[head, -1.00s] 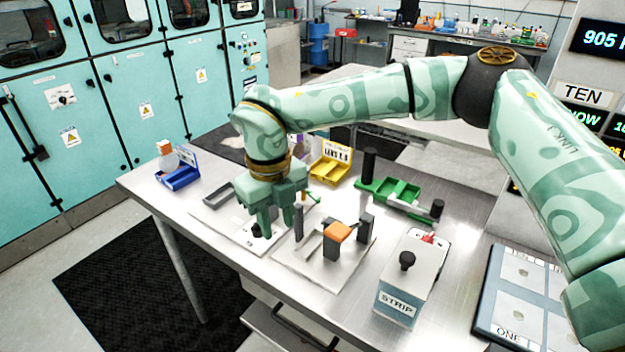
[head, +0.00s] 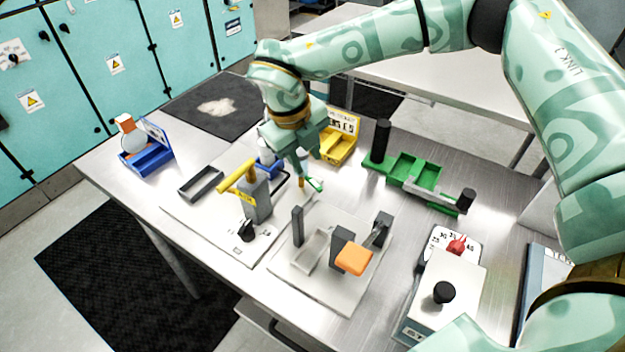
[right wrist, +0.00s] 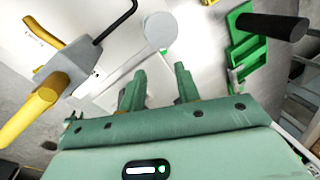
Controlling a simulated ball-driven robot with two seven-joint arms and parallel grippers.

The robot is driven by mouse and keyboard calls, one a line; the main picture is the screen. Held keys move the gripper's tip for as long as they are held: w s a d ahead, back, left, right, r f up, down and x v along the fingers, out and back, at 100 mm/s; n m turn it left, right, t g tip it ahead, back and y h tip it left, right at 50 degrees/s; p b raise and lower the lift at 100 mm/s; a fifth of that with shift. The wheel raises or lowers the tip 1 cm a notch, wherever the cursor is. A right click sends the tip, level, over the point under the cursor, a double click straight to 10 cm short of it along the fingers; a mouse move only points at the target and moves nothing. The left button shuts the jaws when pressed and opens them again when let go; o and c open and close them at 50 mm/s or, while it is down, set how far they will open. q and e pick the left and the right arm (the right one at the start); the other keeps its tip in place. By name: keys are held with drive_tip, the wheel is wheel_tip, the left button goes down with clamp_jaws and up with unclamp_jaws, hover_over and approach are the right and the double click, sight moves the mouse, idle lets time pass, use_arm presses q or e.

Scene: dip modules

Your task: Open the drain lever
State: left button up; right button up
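A grey block (head: 257,200) with a yellow bar handle (head: 238,177) stands on a white plate (head: 215,222) on the bench. No label I can read confirms which part is the drain lever. The yellow handle slants up to the left; it also shows in the right wrist view (right wrist: 35,108). My right gripper (head: 288,170) is behind and right of the block, pointing down, apart from the handle. In the right wrist view its two fingers (right wrist: 160,85) are spread with nothing between them. My left gripper is not in view.
A second plate (head: 340,292) with grey posts and an orange-topped lever (head: 354,260) stands at right. A green tray fixture (head: 412,175), a yellow bin (head: 338,146), a blue bin (head: 150,160) and a dial box (head: 440,290) surround the area.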

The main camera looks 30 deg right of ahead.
sight(317, 186)
drive_tip(key=b+x, duration=0.1)
drive_tip(key=x, duration=0.8)
drive_tip(key=shift+d, duration=0.15)
drive_tip(key=shift+r, duration=0.1)
clamp_jaws()
